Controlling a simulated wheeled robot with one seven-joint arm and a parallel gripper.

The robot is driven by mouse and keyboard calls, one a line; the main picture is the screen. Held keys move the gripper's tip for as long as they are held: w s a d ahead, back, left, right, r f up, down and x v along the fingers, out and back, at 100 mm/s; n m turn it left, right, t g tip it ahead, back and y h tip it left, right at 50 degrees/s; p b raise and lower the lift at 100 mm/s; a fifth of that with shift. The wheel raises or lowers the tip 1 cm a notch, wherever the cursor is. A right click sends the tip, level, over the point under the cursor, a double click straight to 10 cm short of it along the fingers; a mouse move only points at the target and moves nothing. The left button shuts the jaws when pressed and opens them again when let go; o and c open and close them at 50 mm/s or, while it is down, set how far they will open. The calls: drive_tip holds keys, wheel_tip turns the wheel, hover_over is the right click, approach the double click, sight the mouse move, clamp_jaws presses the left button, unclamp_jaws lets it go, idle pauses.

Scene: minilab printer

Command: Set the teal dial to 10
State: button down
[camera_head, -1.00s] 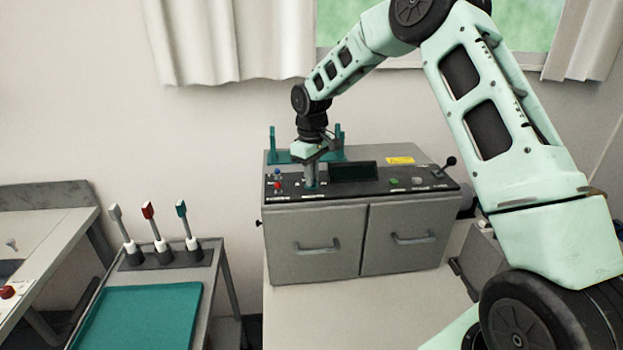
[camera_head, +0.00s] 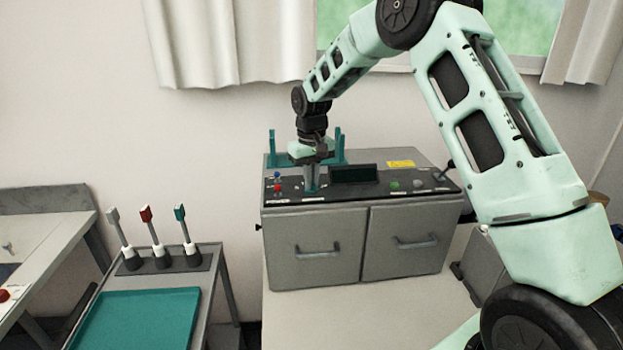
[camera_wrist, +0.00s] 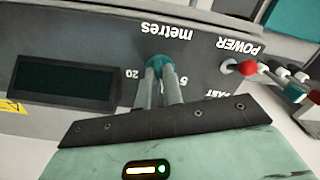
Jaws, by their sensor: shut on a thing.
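The teal dial (camera_wrist: 160,64) sits on the printer's dark control panel, below the upside-down word "metres" in the wrist view. Marks "20" and "5" show on either side of it. My gripper (camera_wrist: 161,80) is shut on the dial, with one finger on each side. The fingers hide much of the dial, and I cannot read its pointer. In the head view my gripper (camera_head: 312,188) points straight down onto the left part of the panel of the grey printer (camera_head: 315,247).
A dark display (camera_wrist: 62,82) lies beside the dial. A red power switch (camera_wrist: 248,68) stands on the other side. A black-knobbed lever (camera_head: 449,165) is at the panel's right. A trolley with a teal mat (camera_head: 135,318) and several upright tools stands left.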

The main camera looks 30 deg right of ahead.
drive_tip(key=shift+r, duration=0.1)
drive_tip(key=c, duration=1.5)
unclamp_jaws()
drive_tip(key=shift+c, duration=0.2)
wheel_tip(320, 180, up, 17)
drive_tip(key=b, duration=0.3)
drive_tip(key=shift+r+b, duration=0.2)
drive_tip(key=shift+b, duration=0.1)
drive_tip(key=shift+a, duration=0.15)
